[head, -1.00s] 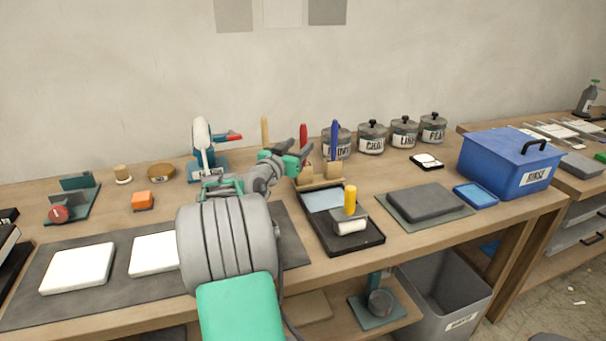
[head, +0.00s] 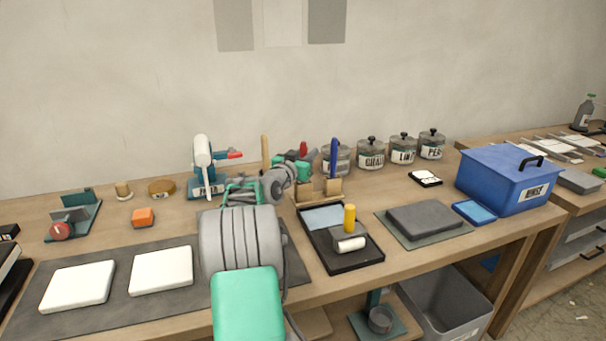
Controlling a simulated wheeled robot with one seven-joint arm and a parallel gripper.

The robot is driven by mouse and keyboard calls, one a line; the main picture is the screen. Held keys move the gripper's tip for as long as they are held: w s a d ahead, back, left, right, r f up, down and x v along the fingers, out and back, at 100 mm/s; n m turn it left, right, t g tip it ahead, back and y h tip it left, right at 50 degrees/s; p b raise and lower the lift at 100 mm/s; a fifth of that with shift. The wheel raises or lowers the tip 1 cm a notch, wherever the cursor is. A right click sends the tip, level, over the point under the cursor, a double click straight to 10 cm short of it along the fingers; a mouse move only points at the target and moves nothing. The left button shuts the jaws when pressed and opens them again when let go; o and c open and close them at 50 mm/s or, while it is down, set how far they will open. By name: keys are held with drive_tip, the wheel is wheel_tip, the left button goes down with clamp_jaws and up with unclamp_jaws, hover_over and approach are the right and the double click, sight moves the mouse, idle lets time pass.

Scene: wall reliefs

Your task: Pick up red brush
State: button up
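The red brush (head: 303,147) stands in the wooden brush holder (head: 318,198) at the back of the bench; only the top of its red handle shows. My gripper (head: 309,160) is at the red handle, covering its lower part. I cannot tell whether the fingers are around the handle, in front of it or touching it, nor whether they are open or shut. A blue-handled brush (head: 334,155) stands in the holder just to the right, and a light wooden-handled one (head: 265,150) rises to the left, behind my arm.
Several lidded jars (head: 370,155) stand behind and right of the holder. A black tray (head: 348,258) with a yellow-handled roller (head: 349,218) lies in front of it. A white-and-teal device (head: 203,160) stands left of my arm. A blue rinse box (head: 505,180) is at the right.

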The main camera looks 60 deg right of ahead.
clamp_jaws()
